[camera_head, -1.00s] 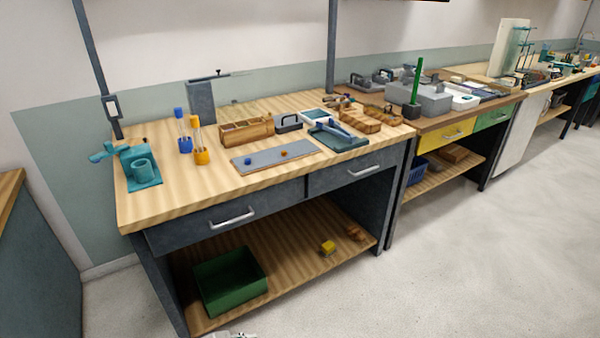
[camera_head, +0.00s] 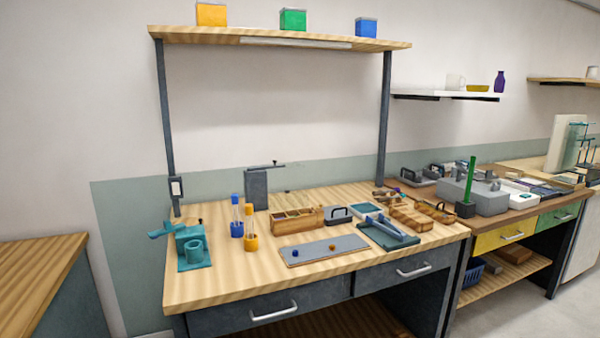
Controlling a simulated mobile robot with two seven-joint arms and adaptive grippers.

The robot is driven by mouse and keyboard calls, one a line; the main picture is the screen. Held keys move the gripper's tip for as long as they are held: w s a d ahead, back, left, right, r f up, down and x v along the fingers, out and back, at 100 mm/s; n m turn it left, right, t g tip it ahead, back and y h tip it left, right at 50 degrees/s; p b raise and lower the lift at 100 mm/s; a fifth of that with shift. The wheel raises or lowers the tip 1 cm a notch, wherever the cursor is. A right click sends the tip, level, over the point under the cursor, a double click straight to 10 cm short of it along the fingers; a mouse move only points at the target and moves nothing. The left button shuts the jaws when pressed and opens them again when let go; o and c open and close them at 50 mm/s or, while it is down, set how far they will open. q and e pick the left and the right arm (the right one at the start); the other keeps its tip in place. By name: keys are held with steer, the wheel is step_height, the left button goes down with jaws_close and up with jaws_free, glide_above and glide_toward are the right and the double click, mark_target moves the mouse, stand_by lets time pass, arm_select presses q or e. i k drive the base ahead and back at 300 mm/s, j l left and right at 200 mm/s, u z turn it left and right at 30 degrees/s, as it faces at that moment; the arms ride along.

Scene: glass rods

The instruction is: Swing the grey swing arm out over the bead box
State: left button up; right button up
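The grey swing arm (camera_head: 262,167) is a thin dark bar on top of an upright grey block (camera_head: 257,190) at the back of the workbench. The bar points to the right, along the wall, with a small knob near its end. The bead box (camera_head: 297,221) appears to be the wooden box with compartments, in front of the block and to its right. From here the bar lies behind the box; I cannot tell its exact height over it. Neither of my grippers is in view.
Bare wood lies at the front left.

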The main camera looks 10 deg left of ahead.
mark_target(276, 166)
steer(key=i+l, duration=0.15)
steer(key=l, duration=0.15)
steer(key=i+l+u, duration=0.15)
steer(key=l, duration=0.2)
steer(key=i+l, duration=0.2)
steer(key=i+l+u, duration=0.15)
steer(key=l, duration=0.3)
